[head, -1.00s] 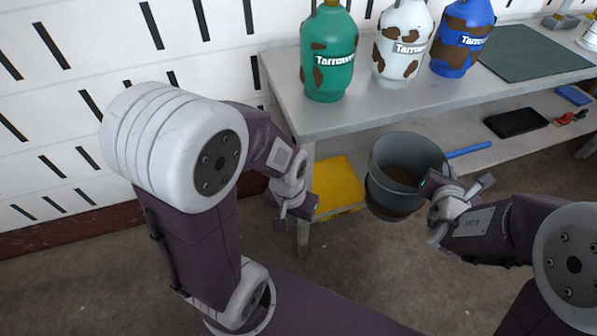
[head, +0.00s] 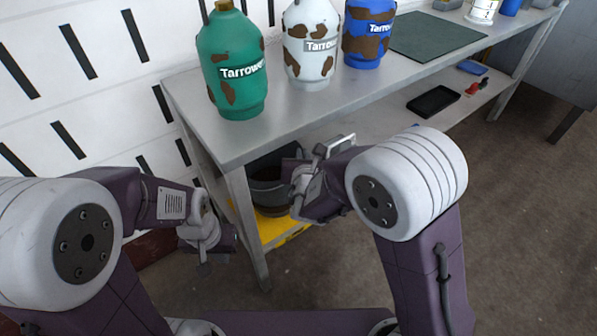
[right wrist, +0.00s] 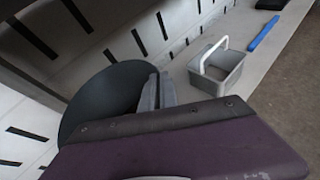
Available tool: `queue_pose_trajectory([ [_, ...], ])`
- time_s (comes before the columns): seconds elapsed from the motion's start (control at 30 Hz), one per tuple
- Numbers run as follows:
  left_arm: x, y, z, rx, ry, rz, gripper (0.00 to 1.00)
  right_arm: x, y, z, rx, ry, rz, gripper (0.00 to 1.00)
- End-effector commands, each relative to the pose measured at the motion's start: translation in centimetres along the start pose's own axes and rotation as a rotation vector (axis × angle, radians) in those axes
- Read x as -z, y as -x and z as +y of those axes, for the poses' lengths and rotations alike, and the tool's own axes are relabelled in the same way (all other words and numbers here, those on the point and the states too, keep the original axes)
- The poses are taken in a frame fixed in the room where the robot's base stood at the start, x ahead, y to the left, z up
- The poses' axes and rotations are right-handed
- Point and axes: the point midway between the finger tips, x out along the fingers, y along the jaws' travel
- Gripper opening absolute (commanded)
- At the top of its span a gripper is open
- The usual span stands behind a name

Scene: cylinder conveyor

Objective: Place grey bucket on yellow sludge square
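The grey bucket (head: 268,192) is under the near end of the workbench, partly hidden by the table leg and my right gripper. It shows dark brown contents. In the right wrist view the bucket (right wrist: 95,98) is a dark round shape. My right gripper (head: 296,182) is at its right rim; its fingers (right wrist: 157,92) appear shut on the bucket wall. The yellow sludge square (head: 285,234) shows below and around the bucket's base. I cannot tell whether the bucket touches it. My left gripper (head: 212,250) is left of the table leg, away from the bucket; its fingers are unclear.
The workbench (head: 300,105) holds green (head: 233,70), white (head: 311,45) and blue (head: 368,30) bottles and a dark green mat (head: 435,35). The lower shelf has a black tray (head: 433,101) and a grey basket (right wrist: 216,68). The table leg (head: 245,225) stands close by the bucket.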

Motion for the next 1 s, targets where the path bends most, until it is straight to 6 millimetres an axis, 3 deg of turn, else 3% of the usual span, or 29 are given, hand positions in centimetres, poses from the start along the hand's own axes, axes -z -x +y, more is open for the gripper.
queue_pose_trajectory([
  [0.17,0.0,-0.2,0.0,0.0,0.0,0.0,0.0,0.2,-0.3,0.4,0.001,-0.002,-0.003,0.0],
  [0.4,-0.3,-3.2,-0.1,0.0,0.0,0.0,0.0,4.0,-1.8,-0.1,0.001,-0.001,-0.001,0.0],
  [0.73,-0.3,-3.1,-0.1,0.0,0.0,0.0,0.0,4.0,-1.8,-0.1,0.0,-0.002,-0.003,0.0],
  [0.83,-0.3,-3.0,-0.1,0.0,0.0,0.0,0.0,4.0,-1.8,-0.1,0.001,-0.001,-0.001,0.25],
  [1.0,-0.3,-3.0,-0.1,0.0,0.0,0.0,0.0,4.0,-1.8,-0.1,0.001,-0.001,-0.001,0.25],
])
